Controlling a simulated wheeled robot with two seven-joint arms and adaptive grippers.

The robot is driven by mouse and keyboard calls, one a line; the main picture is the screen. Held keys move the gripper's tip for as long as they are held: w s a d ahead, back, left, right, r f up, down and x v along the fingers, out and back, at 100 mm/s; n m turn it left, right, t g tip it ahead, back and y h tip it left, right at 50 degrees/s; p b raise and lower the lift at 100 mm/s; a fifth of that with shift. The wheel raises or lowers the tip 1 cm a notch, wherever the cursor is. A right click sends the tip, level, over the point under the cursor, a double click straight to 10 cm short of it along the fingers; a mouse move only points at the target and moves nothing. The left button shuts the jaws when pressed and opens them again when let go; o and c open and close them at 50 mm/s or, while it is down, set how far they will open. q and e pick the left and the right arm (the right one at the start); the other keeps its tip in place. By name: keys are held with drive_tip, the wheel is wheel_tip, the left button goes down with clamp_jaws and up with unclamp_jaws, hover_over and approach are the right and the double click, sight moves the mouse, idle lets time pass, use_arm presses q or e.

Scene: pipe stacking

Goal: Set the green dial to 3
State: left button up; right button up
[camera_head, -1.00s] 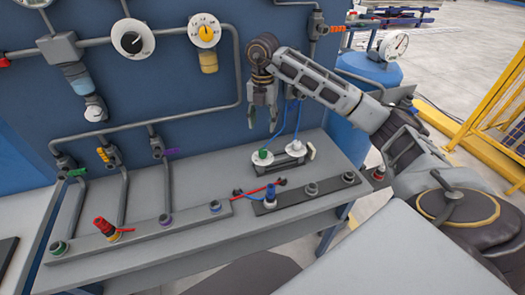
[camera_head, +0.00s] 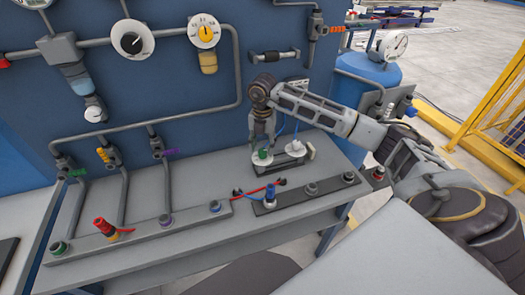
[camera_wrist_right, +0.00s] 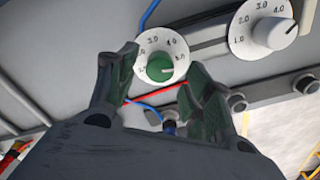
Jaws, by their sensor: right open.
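The green dial (camera_head: 262,155) sits on a round white scale plate on the workbench's back part. In the right wrist view the green dial (camera_wrist_right: 160,67) is ringed by printed numbers, and its pointer mark is too small to read surely. My right gripper (camera_head: 262,144) hangs over the dial, pointing down. In the right wrist view its two fingers (camera_wrist_right: 155,75) are spread apart on either side of the dial, with a gap to the knob. My left gripper does not show.
A white dial (camera_head: 296,147) stands right beside the green one; it also shows in the right wrist view (camera_wrist_right: 272,20). In front lie a blue-topped fitting (camera_head: 270,196), red and blue hoses, and a red valve (camera_head: 104,227). The blue panel with gauges rises behind.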

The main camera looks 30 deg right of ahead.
drive_tip(key=shift+f, duration=1.5)
drive_tip(key=c, duration=1)
